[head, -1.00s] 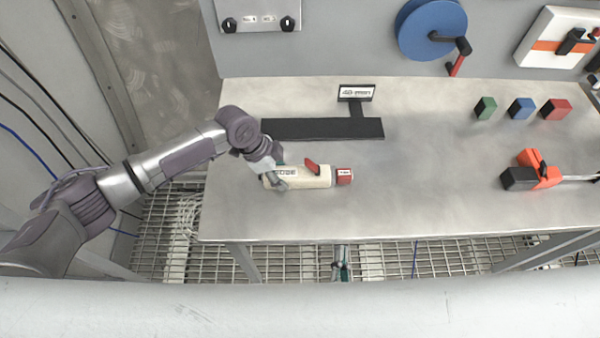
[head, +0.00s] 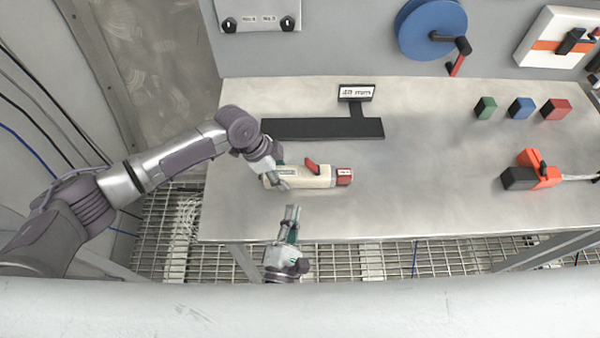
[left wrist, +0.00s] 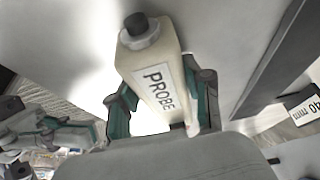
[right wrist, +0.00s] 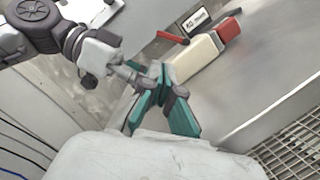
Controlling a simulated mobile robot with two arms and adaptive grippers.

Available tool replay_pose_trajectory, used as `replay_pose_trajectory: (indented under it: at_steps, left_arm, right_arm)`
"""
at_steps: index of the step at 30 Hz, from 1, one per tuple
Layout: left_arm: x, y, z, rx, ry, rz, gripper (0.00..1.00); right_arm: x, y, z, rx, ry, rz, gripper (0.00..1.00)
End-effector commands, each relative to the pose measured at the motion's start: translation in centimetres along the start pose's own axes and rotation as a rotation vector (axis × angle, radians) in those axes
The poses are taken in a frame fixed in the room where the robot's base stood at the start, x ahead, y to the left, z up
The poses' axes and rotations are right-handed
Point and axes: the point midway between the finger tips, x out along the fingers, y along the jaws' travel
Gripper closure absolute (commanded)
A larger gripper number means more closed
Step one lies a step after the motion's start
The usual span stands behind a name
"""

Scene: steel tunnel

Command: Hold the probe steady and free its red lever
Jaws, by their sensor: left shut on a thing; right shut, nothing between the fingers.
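The probe (head: 318,178) is a cream block with a red end on the right and a label. It lies on the steel table (head: 420,200). Its red lever (head: 312,166) sticks up at an angle from its top. My left gripper (head: 280,180) is shut on the probe's left end; in the left wrist view its fingers flank the body labelled PROBE (left wrist: 158,85), with a black knob on the end. My right gripper (head: 292,212) is shut and empty at the front table edge, below the probe. In the right wrist view the lever (right wrist: 173,38) and probe (right wrist: 197,58) show beyond its fingers (right wrist: 165,85).
A black T-shaped stand (head: 330,128) with a small sign lies behind the probe. Green (head: 486,108), blue (head: 521,108) and red (head: 556,108) blocks and an orange-black tool (head: 535,172) are at the right. The table between probe and tool is clear.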

Motion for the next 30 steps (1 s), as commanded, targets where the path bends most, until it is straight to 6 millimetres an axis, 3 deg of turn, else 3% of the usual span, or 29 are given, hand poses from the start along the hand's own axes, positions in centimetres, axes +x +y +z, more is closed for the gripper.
replay_pose_trajectory:
  at_steps: [5, 21, 30]
  left_arm:
    - [0.0, 0.0, 0.1, -0.001, -0.001, 0.000, 0.92]
    - [0.0, 0.0, 0.1, 0.000, -0.001, 0.000, 0.92]
    - [0.0, 0.0, 0.1, 0.000, -0.001, 0.000, 0.92]
  right_arm:
    - [0.7, 0.0, 0.0, -0.001, -0.001, 0.001, 1.00]
    - [9.2, -0.1, 0.0, -0.003, -0.001, 0.000, 1.00]
    - [10.0, -0.1, 0.0, -0.003, 0.002, 0.000, 1.00]
